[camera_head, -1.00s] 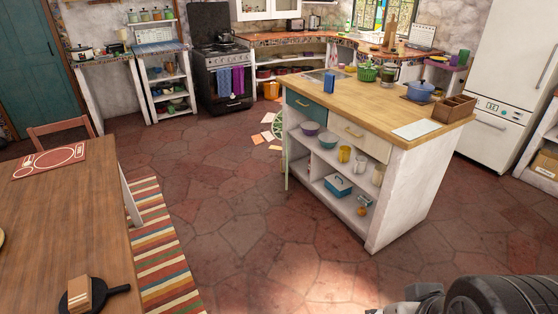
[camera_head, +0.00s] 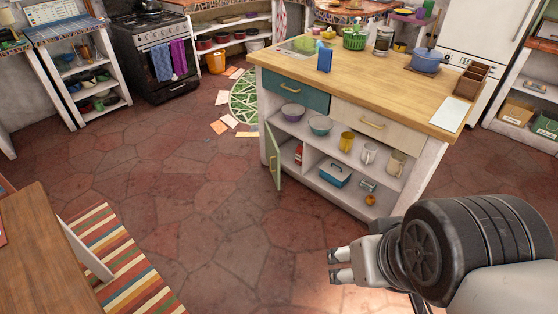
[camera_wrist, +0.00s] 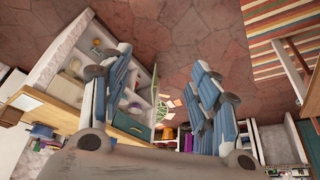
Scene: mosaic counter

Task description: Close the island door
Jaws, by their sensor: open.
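The island (camera_head: 350,80) has a wooden top, a teal drawer, a cream drawer and open shelves. Its pale green door (camera_head: 273,156) hangs at the left end of the front and stands open, swung out toward me, seen nearly edge-on. In the wrist view the door (camera_wrist: 154,92) shows as a thin greenish panel between the fingers, beyond them. My gripper (camera_head: 341,265) is in the lower right of the head view, in front of the island and to the right of the door, apart from it. Its fingers (camera_wrist: 165,95) are spread and empty in the wrist view.
The shelves hold bowls, mugs and a blue dish (camera_head: 335,174). The stone floor (camera_head: 190,185) before the island is clear. A wooden table (camera_head: 40,250) and a striped rug (camera_head: 115,260) lie at the left. A stove (camera_head: 155,55) stands at the back.

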